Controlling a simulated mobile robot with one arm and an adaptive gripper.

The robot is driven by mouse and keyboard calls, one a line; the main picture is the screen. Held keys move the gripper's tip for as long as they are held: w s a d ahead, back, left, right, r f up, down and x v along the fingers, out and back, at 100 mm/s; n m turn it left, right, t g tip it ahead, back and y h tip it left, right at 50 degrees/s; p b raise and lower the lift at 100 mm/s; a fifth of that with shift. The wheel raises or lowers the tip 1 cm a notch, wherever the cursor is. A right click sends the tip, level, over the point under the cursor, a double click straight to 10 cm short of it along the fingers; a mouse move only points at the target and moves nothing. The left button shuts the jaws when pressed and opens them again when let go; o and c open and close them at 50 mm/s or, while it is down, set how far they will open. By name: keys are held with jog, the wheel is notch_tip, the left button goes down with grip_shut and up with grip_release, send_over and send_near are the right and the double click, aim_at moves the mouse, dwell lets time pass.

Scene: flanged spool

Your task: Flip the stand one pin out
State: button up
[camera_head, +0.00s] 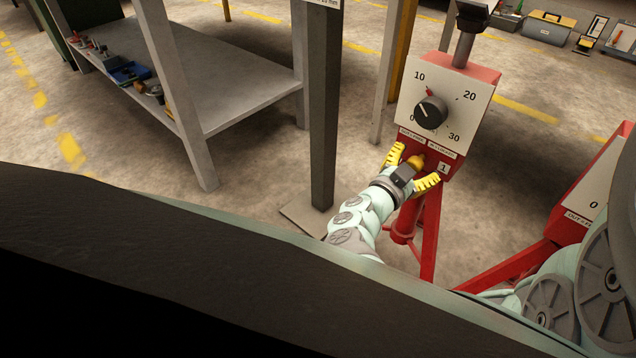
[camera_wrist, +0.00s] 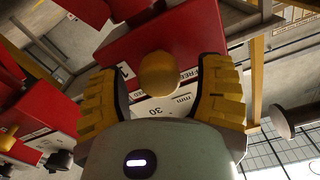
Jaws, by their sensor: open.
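Stand one (camera_head: 440,120) is a red box on red legs with a white dial plate marked 0 to 30 and a small label "1". A round yellow pin knob (camera_head: 417,161) sticks out of its red lower front; it also shows in the wrist view (camera_wrist: 159,74). My gripper (camera_head: 411,169) is open, with its yellow ribbed fingers on either side of the knob. In the wrist view a gap shows between the knob and each finger. The pin's shaft is hidden behind the knob. A black dial knob (camera_head: 431,112) sits above, its red mark between 10 and 20.
A dark grey post (camera_head: 323,110) rises left of stand one. A grey shelf table (camera_head: 225,85) with small items stands at the left. Toolboxes (camera_head: 549,28) lie at the back right.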

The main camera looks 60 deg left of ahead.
dwell(0.3)
jog(key=c, duration=0.9)
jog(key=shift+s, duration=0.1)
grip_shut()
